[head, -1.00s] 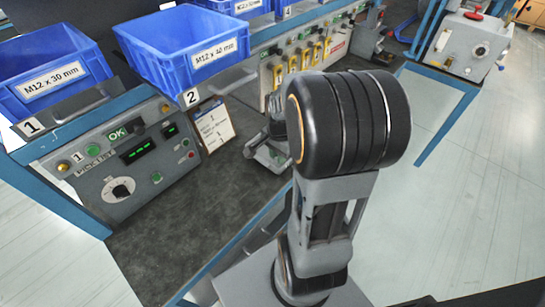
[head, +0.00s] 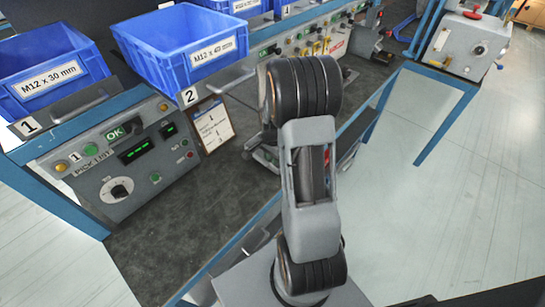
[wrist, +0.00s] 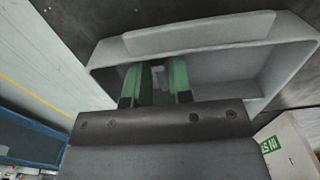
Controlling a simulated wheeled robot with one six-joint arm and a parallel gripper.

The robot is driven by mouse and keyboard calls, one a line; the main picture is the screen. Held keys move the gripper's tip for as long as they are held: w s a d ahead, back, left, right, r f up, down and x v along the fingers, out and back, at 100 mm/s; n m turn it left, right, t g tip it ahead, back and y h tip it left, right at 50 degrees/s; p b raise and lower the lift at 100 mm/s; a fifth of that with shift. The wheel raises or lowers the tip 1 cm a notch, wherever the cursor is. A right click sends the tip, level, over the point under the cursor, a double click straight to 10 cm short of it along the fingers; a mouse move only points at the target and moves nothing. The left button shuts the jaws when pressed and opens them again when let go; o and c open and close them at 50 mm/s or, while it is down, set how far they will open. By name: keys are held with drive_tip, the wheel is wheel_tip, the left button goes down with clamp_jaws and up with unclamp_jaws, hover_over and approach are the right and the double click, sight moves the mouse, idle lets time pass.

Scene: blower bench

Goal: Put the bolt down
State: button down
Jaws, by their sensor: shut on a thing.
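In the wrist view my gripper (wrist: 163,82) has two green fingers, shut on a small grey piece (wrist: 159,74) between them. That piece is taken to be the bolt; only a little of it shows and its shape is not clear. The fingers are over a grey open tray (wrist: 215,40), pointing into it. I cannot tell whether the bolt touches the tray floor. In the head view my arm hides the gripper and the bolt.
A control panel (head: 120,165) with an OK display is at left, beside a paper card (head: 212,125). A machine with a red knob (head: 462,38) stands at right.

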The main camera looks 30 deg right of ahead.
drive_tip(key=shift+f, duration=0.15)
drive_tip(key=c, duration=1.5)
unclamp_jaws()
drive_tip(key=shift+f, duration=0.1)
drive_tip(key=o, duration=0.5)
wheel_tip(320, 180, up, 12)
drive_tip(key=shift+r+p, duration=0.25)
drive_tip(key=shift+p, duration=0.15)
